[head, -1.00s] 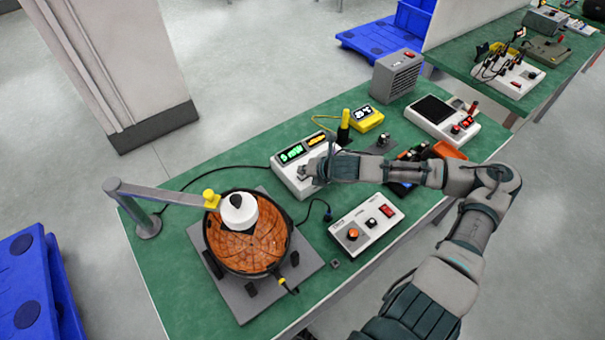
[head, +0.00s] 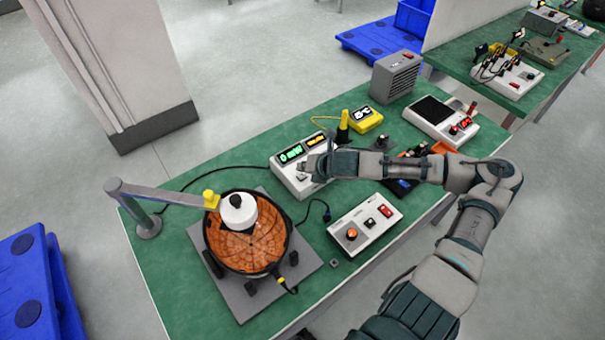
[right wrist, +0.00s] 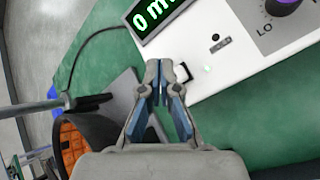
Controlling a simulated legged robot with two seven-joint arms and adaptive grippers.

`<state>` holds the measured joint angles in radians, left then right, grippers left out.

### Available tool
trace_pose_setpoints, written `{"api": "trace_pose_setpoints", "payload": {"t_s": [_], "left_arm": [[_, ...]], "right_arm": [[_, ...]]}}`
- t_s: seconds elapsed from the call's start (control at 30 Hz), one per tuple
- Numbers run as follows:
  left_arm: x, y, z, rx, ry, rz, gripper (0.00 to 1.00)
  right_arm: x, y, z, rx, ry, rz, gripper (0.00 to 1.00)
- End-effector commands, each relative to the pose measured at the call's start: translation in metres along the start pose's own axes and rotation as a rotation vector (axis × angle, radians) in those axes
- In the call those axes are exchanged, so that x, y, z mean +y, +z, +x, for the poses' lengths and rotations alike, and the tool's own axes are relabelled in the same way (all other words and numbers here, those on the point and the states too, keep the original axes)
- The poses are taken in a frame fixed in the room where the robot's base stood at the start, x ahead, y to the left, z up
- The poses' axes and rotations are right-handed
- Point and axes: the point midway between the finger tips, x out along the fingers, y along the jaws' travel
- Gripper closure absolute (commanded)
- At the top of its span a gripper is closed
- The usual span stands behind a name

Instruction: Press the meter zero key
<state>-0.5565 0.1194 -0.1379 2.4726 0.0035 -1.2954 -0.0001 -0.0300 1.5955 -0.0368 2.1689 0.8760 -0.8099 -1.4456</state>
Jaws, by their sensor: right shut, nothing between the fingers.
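The meter is a white box (head: 284,178) on the green bench, with a green display (head: 291,154) reading about 0 mW and an orange display beside it. In the right wrist view, the meter (right wrist: 222,72) shows its green display (right wrist: 156,14), a dark slot and a small pale mark; I cannot tell which is the zero key, and the fingers hide part of the near edge. My right gripper (head: 314,168) is over the meter's front, shut and empty. Its fingertips (right wrist: 161,74) appear at the panel's edge in the right wrist view; contact is unclear. My left gripper is out of view.
A dark round fixture with an orange inside (head: 245,250) stands on a grey plate left of the meter, under a grey arm (head: 165,195). A white control box (head: 349,234) with a red switch is in front. A yellow device (head: 366,121) and grey box (head: 397,77) stand behind.

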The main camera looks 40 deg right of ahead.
Motion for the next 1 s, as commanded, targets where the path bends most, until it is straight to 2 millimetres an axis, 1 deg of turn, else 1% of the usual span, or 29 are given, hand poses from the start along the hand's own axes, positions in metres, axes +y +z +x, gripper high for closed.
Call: {"api": "trace_pose_setpoints", "payload": {"t_s": [0.27,0.73,0.83,1.0], "left_arm": [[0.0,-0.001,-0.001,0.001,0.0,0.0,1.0],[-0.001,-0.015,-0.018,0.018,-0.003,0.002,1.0],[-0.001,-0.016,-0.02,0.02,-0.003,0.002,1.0],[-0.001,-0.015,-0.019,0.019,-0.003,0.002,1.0]], "right_arm": [[0.001,0.001,-0.001,0.0,0.0,0.0,1.0],[0.023,0.023,-0.032,-0.001,0.0,-0.001,1.0],[0.025,0.025,-0.035,0.0,-0.001,-0.001,1.0],[0.025,0.025,-0.034,0.001,-0.001,0.0,1.0]]}}
